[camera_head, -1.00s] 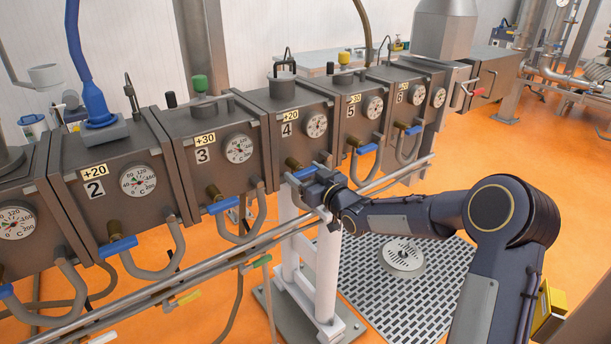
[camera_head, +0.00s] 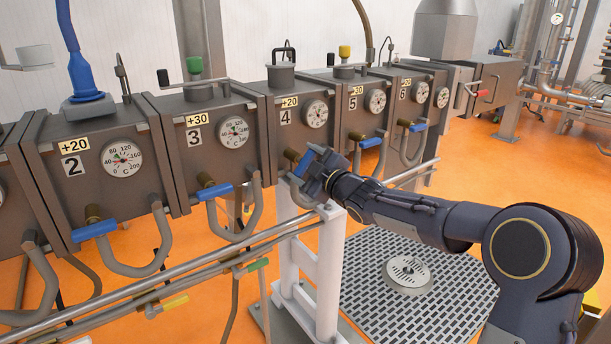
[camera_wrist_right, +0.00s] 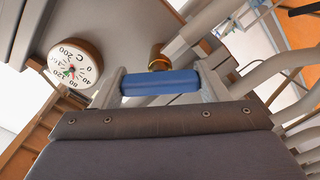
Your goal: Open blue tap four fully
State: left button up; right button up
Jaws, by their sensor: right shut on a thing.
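The blue tap of unit 4 (camera_head: 305,162) sits below the box with the "4" label and a round dial. My right gripper (camera_head: 311,170) is at this tap, and its arm comes in from the right. In the right wrist view the blue handle (camera_wrist_right: 160,82) lies crosswise between the two fingers, which are shut on it. The brass valve stem (camera_wrist_right: 158,58) shows just behind the handle. In the head view the gripper hides part of the handle. My left gripper is not in view.
Similar blue taps stand at unit 2 (camera_head: 94,231), unit 3 (camera_head: 215,191) and unit 5 (camera_head: 371,142). Curved grey pipes hang beside them. A metal rail (camera_head: 190,262) and a white post frame (camera_head: 328,270) stand below my right gripper.

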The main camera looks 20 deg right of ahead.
jog(key=n+b, duration=0.2)
jog(key=n, duration=0.2)
jog(key=shift+f+n+b, duration=0.15)
jog(key=shift+n+b, duration=0.15)
jog(key=shift+b, duration=0.05)
jog(key=shift+n+b, duration=0.75)
jog(key=shift+n, duration=1.15)
jog(key=shift+c, duration=0.2)
jog(key=o, duration=1)
jog(key=v, duration=0.7)
jog(key=shift+s, duration=0.4)
jog(key=shift+d, duration=0.2)
